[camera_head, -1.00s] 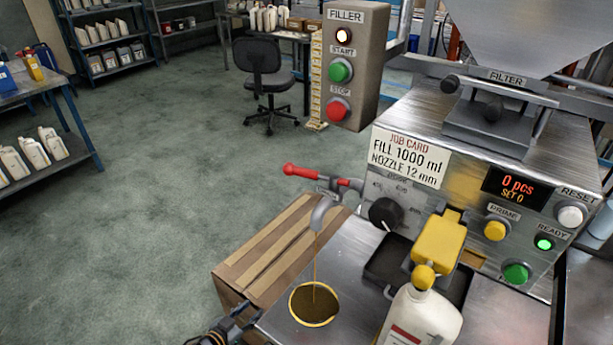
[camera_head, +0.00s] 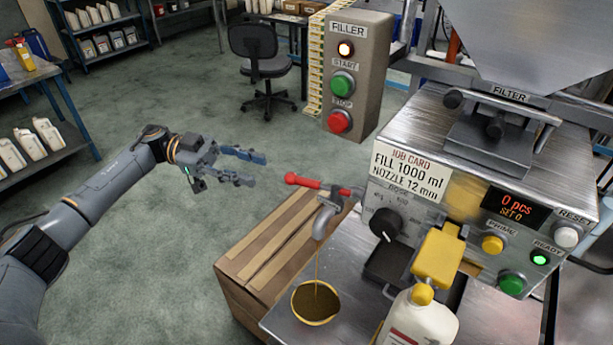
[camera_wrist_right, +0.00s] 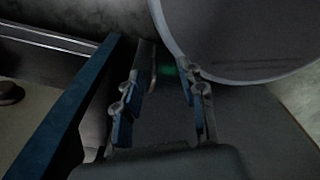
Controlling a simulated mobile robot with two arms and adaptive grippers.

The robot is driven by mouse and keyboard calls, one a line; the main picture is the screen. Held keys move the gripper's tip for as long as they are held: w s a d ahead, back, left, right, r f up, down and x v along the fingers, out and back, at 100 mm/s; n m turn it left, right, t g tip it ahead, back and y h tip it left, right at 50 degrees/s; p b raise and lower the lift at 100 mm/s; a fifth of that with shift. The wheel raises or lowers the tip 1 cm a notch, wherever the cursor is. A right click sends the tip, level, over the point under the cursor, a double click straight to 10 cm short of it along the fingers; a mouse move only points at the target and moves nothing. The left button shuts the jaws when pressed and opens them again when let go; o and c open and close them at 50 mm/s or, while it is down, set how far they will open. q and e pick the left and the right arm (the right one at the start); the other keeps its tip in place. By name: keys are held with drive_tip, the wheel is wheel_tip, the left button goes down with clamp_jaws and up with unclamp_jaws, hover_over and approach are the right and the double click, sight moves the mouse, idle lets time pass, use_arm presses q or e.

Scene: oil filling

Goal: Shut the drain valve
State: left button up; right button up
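The drain valve has a red lever (camera_head: 302,181) that points left from the machine's side, with a grey spout (camera_head: 323,222) below it. A thin stream of oil runs from the spout into a round cup (camera_head: 316,302) with dark oil in it. My left gripper (camera_head: 258,168) is open and empty, a short way left of the red lever and apart from it. My right gripper (camera_wrist_right: 160,88) shows only in the right wrist view. Its fingers are apart with nothing seen between them.
A cardboard box (camera_head: 262,250) stands below the lever. A white bottle (camera_head: 420,318) stands under the yellow nozzle (camera_head: 438,255). The FILLER button box (camera_head: 357,75) is above and behind the lever. A large round grey thing (camera_wrist_right: 240,35) is close to the right gripper.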

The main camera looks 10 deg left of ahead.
sight(297, 180)
use_arm(q)
drive_tip(key=d+p, duration=0.1)
drive_tip(key=d, duration=0.2)
drive_tip(key=s+d+p, duration=0.1)
drive_tip(key=d, duration=0.3)
drive_tip(key=d+p, duration=0.2)
drive_tip(key=d, duration=0.2)
drive_tip(key=shift+s+r, duration=0.15)
drive_tip(key=shift+s, duration=0.05)
drive_tip(key=shift+d, duration=0.5)
clamp_jaws()
